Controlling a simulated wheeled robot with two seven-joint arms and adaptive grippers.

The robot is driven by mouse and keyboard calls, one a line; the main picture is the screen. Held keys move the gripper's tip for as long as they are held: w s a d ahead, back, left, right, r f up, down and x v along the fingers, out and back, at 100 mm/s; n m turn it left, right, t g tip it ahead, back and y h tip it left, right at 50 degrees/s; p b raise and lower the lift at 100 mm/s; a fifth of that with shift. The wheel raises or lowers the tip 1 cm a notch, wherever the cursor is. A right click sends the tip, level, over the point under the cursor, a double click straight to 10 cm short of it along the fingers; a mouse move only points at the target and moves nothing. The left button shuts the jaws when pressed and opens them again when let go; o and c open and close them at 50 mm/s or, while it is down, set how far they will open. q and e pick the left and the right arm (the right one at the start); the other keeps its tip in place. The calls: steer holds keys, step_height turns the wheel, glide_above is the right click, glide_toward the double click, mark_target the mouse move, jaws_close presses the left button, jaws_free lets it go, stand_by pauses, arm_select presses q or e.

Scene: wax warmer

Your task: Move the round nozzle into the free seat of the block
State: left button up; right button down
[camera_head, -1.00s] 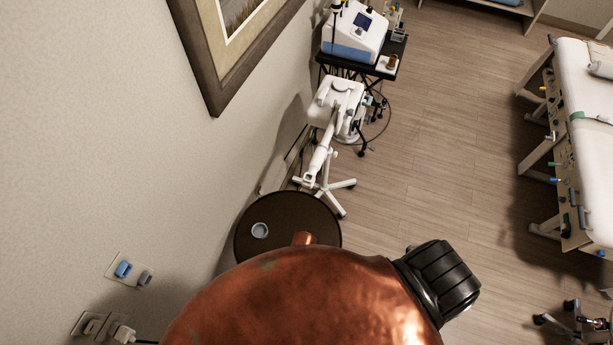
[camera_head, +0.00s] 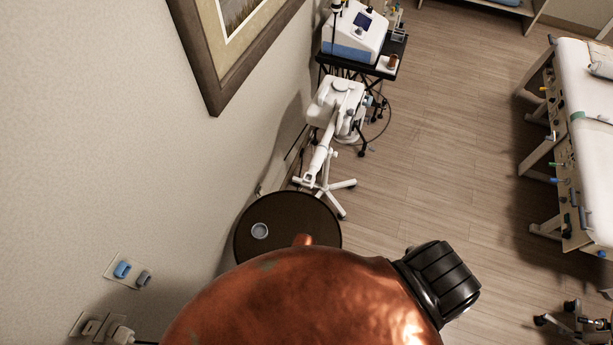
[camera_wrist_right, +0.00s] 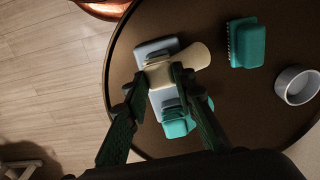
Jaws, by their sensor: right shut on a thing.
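In the right wrist view my right gripper (camera_wrist_right: 160,76) is shut on a cream piece (camera_wrist_right: 192,57) with a rounded end, above the round dark table. I cannot tell for sure that this is the round nozzle. Pale grey-blue parts (camera_wrist_right: 156,47) show behind and below it, perhaps the block; no free seat can be made out. A teal piece (camera_wrist_right: 178,126) lies between and beyond the fingers, partly hidden by the right finger. Another teal piece with bristle-like teeth (camera_wrist_right: 246,42) lies apart to the right. My left gripper is not in view.
A grey round cup (camera_wrist_right: 297,86) stands on the dark round table (camera_wrist_right: 229,110); it also shows in the head view (camera_head: 260,231). A large copper vessel (camera_head: 300,300) fills the head view's bottom and hides much of the table. A white wheeled stand (camera_head: 322,150) is beyond.

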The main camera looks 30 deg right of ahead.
steer(key=c, duration=1.5)
jaws_free()
steer(key=shift+c, duration=0.2)
steer(key=shift+r, duration=0.2)
steer(key=shift+r+p, duration=2.65)
steer(key=shift+p, duration=0.55)
steer(key=shift+r+p, duration=0.7)
steer(key=shift+r, duration=0.5)
steer(key=shift+r, duration=0.1)
step_height(320, 180, up, 12)
